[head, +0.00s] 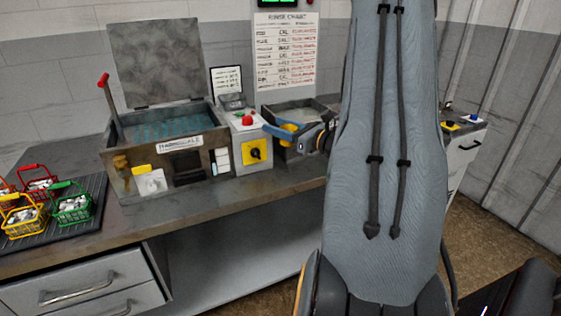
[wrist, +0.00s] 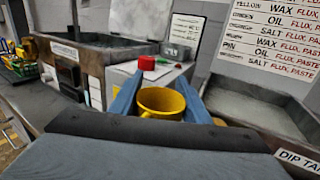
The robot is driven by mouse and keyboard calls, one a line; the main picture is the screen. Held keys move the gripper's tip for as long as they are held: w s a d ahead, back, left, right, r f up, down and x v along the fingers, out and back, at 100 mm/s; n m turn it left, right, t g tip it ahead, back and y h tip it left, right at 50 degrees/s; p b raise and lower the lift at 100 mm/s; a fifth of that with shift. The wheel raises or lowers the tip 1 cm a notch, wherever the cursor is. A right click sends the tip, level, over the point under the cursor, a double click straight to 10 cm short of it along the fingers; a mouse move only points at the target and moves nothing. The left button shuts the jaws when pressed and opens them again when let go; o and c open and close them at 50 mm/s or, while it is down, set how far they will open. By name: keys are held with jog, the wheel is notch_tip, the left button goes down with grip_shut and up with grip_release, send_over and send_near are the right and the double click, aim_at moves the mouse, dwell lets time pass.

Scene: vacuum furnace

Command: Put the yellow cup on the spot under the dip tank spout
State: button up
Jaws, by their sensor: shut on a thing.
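The yellow cup (wrist: 160,104) is between the two blue fingers of my gripper (wrist: 160,80), which is shut on it. In the wrist view its round open rim faces up toward the camera. In the head view the cup (head: 291,127) shows only partly behind a blue finger of my gripper (head: 281,128), in front of the dip tank. The dip tank (wrist: 258,106) is a grey open basin on the right of the wrist view, its label cut off. It also shows in the head view (head: 298,115), partly covered by my arm. I cannot make out the spout or the spot under it.
A control box with a red button (head: 247,120) and yellow switch stands left of the cup. A larger open-lidded tank (head: 160,150) is further left. Wire baskets (head: 73,205) sit on a black mat. The bench front strip (head: 240,185) is clear.

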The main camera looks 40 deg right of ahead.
aim_at(271, 157)
notch_tip(271, 157, down, 12)
jog(key=p, duration=0.3)
jog(key=shift+f, duration=0.2)
dwell(0.3)
jog(key=shift+f, duration=0.2)
jog(key=o, duration=1.2)
jog(key=shift+c, duration=0.2)
jog(key=b+v, duration=0.3)
jog(key=v, duration=0.5)
notch_tip(271, 157, up, 8)
jog(key=b, duration=0.1)
jog(key=shift+w, duration=0.25)
